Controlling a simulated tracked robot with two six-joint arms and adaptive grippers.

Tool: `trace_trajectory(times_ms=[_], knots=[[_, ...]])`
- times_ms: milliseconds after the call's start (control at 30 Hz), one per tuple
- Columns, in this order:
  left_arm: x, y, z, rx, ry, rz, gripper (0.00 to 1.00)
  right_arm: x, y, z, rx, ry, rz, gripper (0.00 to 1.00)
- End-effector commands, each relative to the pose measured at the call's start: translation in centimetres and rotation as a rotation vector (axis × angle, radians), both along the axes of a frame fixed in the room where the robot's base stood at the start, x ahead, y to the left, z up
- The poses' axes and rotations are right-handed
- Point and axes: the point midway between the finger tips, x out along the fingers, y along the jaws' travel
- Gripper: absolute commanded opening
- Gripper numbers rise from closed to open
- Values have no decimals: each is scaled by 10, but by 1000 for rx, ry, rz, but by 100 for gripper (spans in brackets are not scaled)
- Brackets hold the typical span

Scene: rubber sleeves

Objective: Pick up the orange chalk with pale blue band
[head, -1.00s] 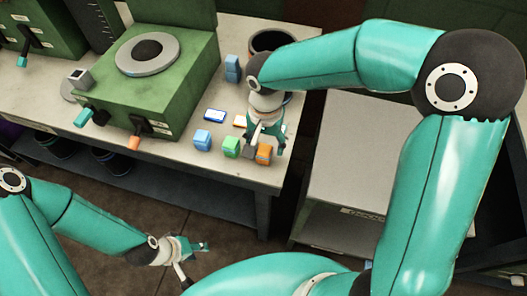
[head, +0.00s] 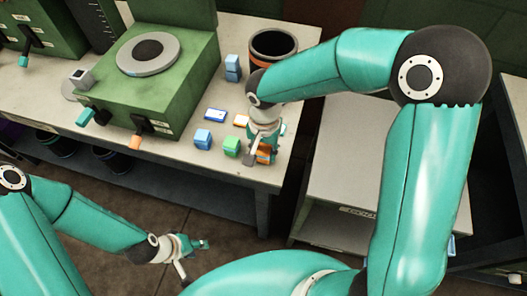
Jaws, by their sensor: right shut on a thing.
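The orange chalk (head: 264,157) is a small block at the front right of the pale workbench, partly hidden by my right gripper. Its pale blue band is too small and covered to make out. My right gripper (head: 262,154) reaches down from above with its fingers on either side of the orange chalk, and it is shut on it. The chalk appears still at bench level. My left gripper (head: 194,258) is open and empty, low over the floor in front of the bench.
A green block (head: 231,146) stands close left of the orange chalk, with a blue block (head: 202,139) further left. A green machine (head: 170,75) and a dark pot (head: 273,46) stand further back.

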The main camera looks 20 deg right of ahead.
Motion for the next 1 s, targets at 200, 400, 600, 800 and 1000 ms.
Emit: trace_trajectory(times_ms=[200,400,600,800,1000], knots=[[0,0,0,0,0,0,40,0,0,2,0,-1,0,0],[0,0,-1,0,0,0,40,1,0,13,-1,-3,0,0],[0,0,-4,0,0,0,40,2,0,43,2,-8,-1,0],[0,0,-7,0,0,0,40,2,0,97,2,-9,-1,0],[0,0,-8,0,0,0,40,1,0,151,2,-8,-1,0]])
